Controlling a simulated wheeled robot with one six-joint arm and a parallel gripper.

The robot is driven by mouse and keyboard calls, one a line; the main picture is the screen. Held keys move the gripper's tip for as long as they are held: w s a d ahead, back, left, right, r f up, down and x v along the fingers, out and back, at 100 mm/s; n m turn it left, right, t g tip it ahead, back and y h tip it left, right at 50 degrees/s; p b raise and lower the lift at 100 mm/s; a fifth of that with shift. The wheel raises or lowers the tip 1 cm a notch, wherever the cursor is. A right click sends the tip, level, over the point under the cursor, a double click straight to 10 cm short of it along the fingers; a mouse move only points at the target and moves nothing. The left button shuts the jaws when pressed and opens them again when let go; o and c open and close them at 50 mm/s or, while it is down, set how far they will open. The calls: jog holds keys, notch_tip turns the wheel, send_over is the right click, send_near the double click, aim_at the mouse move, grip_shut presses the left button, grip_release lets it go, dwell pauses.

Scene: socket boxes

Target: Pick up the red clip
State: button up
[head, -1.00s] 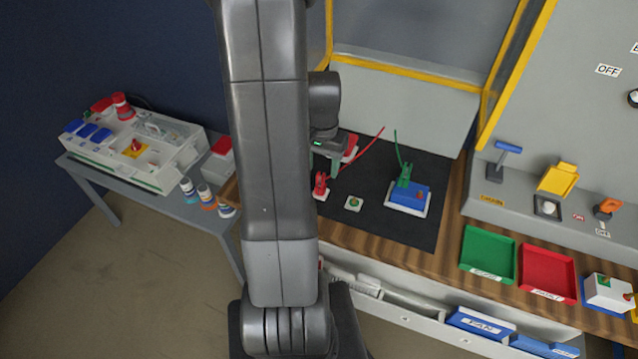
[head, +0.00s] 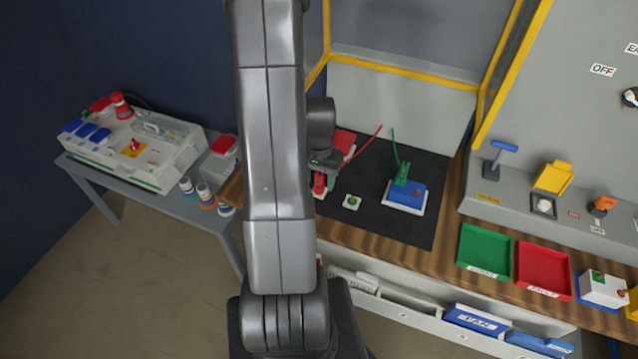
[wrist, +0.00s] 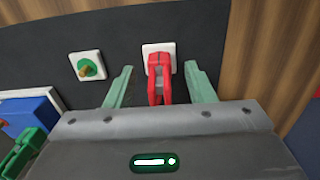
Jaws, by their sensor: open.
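The red clip (wrist: 159,78) sits on a small white base plate (wrist: 150,48) on the black mat, in the upper middle of the wrist view. My gripper (wrist: 158,84) is open, with one pale green finger on each side of the clip and visible gaps between. In the head view the red clip (head: 319,184) shows just right of my arm, with my gripper (head: 322,168) over it. My arm and gripper hide part of the clip there.
A small white plate with a green and brass post (wrist: 87,66) lies left of the clip. A green clip (head: 403,190) stands on a blue block (head: 408,196) to the right in the head view. Red and green trays (head: 485,252) lie farther right. The wooden table edge is close by.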

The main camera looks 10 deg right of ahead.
jog(key=c, duration=1)
notch_tip(320, 180, up, 10)
jog(key=shift+r+b, duration=0.1)
jog(key=shift+b, duration=0.3)
